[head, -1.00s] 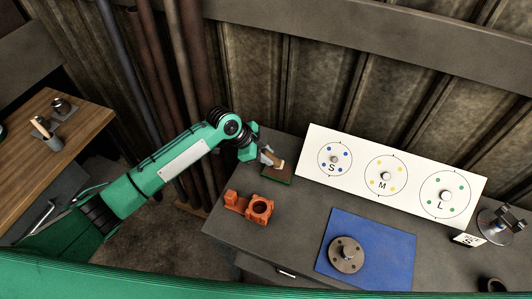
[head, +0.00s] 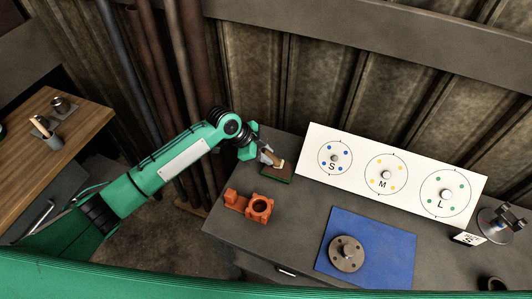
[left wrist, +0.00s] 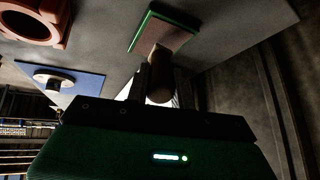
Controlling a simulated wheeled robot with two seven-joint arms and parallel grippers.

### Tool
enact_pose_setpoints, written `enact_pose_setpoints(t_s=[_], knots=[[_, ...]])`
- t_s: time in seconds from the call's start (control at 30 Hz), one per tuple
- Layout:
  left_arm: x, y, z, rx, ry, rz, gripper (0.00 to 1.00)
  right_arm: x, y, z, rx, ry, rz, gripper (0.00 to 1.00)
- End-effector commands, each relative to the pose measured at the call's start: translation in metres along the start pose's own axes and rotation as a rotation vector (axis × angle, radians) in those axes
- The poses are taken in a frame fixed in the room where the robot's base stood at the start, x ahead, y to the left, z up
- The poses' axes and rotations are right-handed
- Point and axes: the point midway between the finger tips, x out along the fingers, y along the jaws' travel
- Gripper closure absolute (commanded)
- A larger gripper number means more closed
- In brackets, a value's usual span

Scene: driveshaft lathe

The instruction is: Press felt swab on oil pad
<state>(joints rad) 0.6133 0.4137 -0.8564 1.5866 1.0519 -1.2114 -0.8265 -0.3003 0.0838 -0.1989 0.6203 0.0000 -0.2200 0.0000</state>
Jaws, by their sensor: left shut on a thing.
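My left gripper (head: 267,157) is shut on the felt swab (head: 277,163), a short tan piece, at the back left of the grey bench. The oil pad (head: 278,175) is a brownish rectangle with a green border, lying right below the swab. In the left wrist view the swab (left wrist: 158,85) points from the jaws toward the pad (left wrist: 165,34), and its far end overlaps the pad's near part. Whether the felt touches the pad I cannot tell. My right gripper is not in view.
An orange bracket (head: 249,205) stands in front of the pad. A white board (head: 360,150) marked S, M and L stands to the right. A blue mat (head: 390,257) bears a round flanged part (head: 346,254). A wooden table (head: 45,108) is at the left.

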Motion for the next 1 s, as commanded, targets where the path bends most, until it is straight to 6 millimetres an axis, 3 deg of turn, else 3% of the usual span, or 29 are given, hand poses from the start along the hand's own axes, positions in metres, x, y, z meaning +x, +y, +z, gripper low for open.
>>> enact_pose_setpoints(t_s=[0.4, 1.0], knots=[[0.0047, 0.0008, 0.0029, 0.000, 0.000, 0.000, 0.99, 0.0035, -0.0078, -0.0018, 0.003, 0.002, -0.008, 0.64], [0.0066, 0.0011, 0.0042, 0.000, 0.000, 0.000, 0.99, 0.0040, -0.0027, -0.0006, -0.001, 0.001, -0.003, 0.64]])
